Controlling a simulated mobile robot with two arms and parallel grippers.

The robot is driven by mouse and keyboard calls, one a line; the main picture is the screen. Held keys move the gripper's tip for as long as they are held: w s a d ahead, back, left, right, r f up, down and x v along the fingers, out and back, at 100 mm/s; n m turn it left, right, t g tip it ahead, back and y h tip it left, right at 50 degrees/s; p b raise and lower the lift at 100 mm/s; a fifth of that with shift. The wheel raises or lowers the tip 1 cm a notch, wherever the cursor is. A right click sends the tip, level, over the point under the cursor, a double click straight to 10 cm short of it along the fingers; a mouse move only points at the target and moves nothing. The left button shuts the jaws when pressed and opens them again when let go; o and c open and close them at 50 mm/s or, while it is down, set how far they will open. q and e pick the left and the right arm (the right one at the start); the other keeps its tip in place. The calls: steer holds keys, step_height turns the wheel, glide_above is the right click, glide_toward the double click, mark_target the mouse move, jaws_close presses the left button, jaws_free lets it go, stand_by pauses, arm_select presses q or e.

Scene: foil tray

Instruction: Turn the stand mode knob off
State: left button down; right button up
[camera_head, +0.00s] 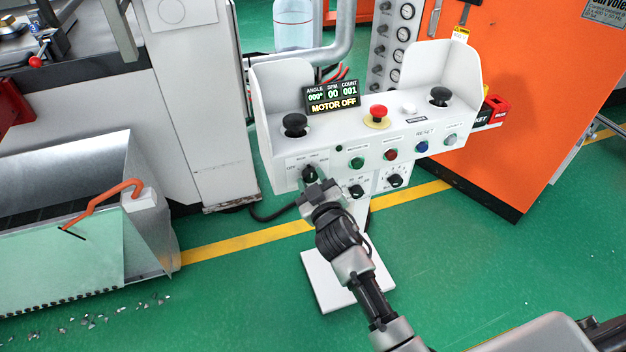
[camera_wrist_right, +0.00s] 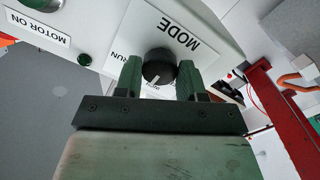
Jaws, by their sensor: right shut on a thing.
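The mode knob (camera_head: 309,173) is a black rotary knob at the left of the white control stand's (camera_head: 290,170) front panel. In the right wrist view the knob (camera_wrist_right: 158,66) is round and dark, with a white pointer mark, beside the labels "MODE" and "RUN". My right gripper (camera_head: 313,183) is at the knob; in the wrist view its two green-black fingers (camera_wrist_right: 159,76) are closed around the knob's sides. The fingers partly hide the nearby labels, and the exact pointer setting is hard to read. The left gripper is not in view.
The stand also carries a display (camera_head: 332,97) reading "MOTOR OFF", a red emergency button (camera_head: 377,113), two black palm buttons and several small buttons and knobs. A metal bin (camera_head: 75,200) stands at left, an orange machine (camera_head: 540,90) at right.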

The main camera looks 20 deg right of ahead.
steer(key=shift+n, duration=1)
steer(key=n, duration=0.3)
steer(key=shift+n, duration=0.4)
steer(key=n, duration=0.3)
steer(key=shift+n, duration=0.3)
steer(key=shift+n+y+p, duration=0.3)
steer(key=shift+n, duration=0.6)
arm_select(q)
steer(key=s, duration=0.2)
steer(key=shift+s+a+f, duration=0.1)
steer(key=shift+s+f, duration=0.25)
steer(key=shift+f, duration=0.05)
arm_select(e)
steer(key=shift+n, duration=0.4)
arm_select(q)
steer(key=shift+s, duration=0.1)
arm_select(e)
steer(key=shift+n, duration=0.3)
steer(key=o, duration=0.9)
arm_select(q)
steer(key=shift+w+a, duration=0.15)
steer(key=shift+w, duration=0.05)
